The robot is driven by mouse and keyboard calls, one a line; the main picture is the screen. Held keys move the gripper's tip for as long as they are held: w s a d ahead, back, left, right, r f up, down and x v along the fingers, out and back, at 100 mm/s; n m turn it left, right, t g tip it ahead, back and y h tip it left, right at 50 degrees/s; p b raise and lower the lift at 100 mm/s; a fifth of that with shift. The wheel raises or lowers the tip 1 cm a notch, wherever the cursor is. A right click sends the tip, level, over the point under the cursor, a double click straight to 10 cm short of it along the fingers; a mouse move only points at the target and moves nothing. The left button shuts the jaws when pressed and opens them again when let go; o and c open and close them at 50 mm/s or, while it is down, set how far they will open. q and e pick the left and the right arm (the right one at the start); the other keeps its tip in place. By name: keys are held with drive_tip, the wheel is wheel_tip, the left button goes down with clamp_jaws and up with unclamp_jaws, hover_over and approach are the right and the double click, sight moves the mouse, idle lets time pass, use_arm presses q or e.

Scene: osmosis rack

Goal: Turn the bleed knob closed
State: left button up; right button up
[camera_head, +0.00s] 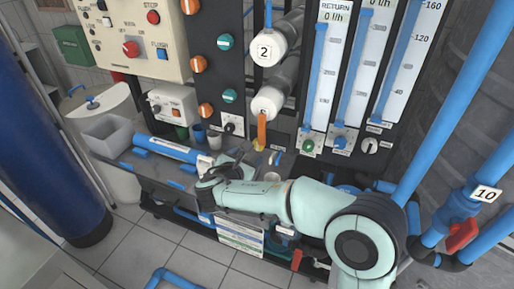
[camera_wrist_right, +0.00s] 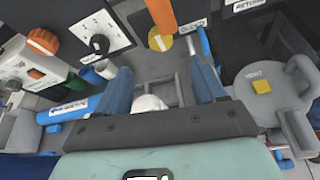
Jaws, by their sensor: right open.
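The yellow round knob (camera_wrist_right: 160,42) on the dark panel carries a pale line across its face. A small label beside it is hard to read; I take this for the bleed knob. In the head view the yellow knob (camera_head: 259,145) is small and partly hidden, just below an orange lever. My right gripper (camera_head: 238,158) is in front of the panel, below and near the knob. In the right wrist view the gripper (camera_wrist_right: 163,66) has its two blue fingers wide apart, with the knob beyond and between their tips, apart from them. My left gripper is not in view.
The orange lever (camera_wrist_right: 162,14) hangs close above the knob. A black knob on a white plate (camera_wrist_right: 100,43) is to the left. A grey housing with a yellow square (camera_wrist_right: 262,88) is to the right. Blue pipes (camera_head: 462,120) stand at the right.

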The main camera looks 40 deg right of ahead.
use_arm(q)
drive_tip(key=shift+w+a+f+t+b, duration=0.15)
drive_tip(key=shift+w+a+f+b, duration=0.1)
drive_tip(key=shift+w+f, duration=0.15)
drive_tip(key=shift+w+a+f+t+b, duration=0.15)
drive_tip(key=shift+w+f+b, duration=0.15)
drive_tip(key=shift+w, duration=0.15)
use_arm(e)
drive_tip(key=x, duration=1.1)
drive_tip(key=shift+f, duration=0.1)
